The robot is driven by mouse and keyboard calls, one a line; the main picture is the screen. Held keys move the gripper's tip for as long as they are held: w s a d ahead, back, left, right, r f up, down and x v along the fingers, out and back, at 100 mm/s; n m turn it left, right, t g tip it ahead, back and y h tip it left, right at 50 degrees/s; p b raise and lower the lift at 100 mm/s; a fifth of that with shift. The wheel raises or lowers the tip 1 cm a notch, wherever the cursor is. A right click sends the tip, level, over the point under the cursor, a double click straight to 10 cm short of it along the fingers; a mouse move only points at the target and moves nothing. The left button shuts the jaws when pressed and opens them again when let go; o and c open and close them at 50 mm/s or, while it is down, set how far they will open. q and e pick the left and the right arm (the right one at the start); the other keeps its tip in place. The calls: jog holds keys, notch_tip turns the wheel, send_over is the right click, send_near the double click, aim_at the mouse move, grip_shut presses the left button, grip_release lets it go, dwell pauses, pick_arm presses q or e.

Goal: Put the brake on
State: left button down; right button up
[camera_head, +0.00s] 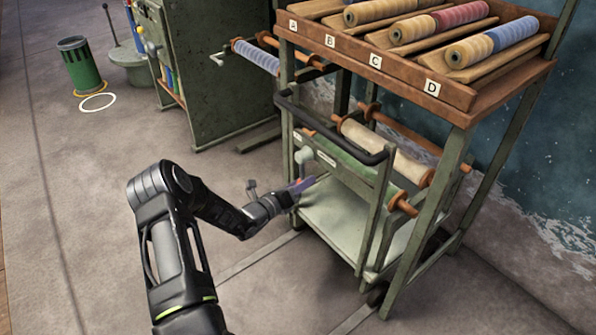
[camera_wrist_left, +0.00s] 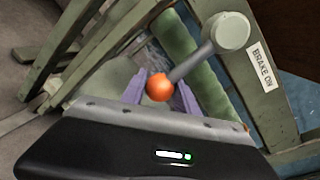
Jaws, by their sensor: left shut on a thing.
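The brake lever (camera_wrist_left: 195,63) is a grey rod with an orange ball knob (camera_wrist_left: 160,88) at its end and a round grey hub (camera_wrist_left: 230,32) on the green frame. In the left wrist view the rod slants from the hub down-left to the knob. A white "BRAKE ON" label (camera_wrist_left: 262,67) is on the frame, right of and below the hub. My left gripper (camera_head: 303,186) is at the near left side of the trolley; its purple fingers (camera_wrist_left: 160,92) are shut on the knob. My right gripper is not in view.
The green trolley (camera_head: 385,250) has a black handle bar (camera_head: 330,133), rollers of cloth (camera_head: 385,150) and a top rack (camera_head: 440,85) lettered A to D with yarn spools. A dark green cabinet (camera_head: 220,75) and a green bin (camera_head: 82,65) stand behind. The floor at left is clear.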

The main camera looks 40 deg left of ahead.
pick_arm(q)
jog(key=shift+s+d+r+n+g+h+p, duration=0.15)
jog(key=shift+s+d+n+p, duration=0.1)
jog(key=shift+d+n+p, duration=0.5)
jog(key=shift+s+d+r+n+g+h+p, duration=0.2)
jog(key=shift+d+n+p, duration=0.4)
jog(key=shift+n+p, duration=0.25)
jog(key=shift+f, duration=0.1)
jog(key=c, duration=0.9)
grip_release()
jog(key=shift+c, duration=0.2)
jog(key=p+v, duration=0.1)
jog(key=v, duration=0.7)
jog(key=shift+p, duration=0.35)
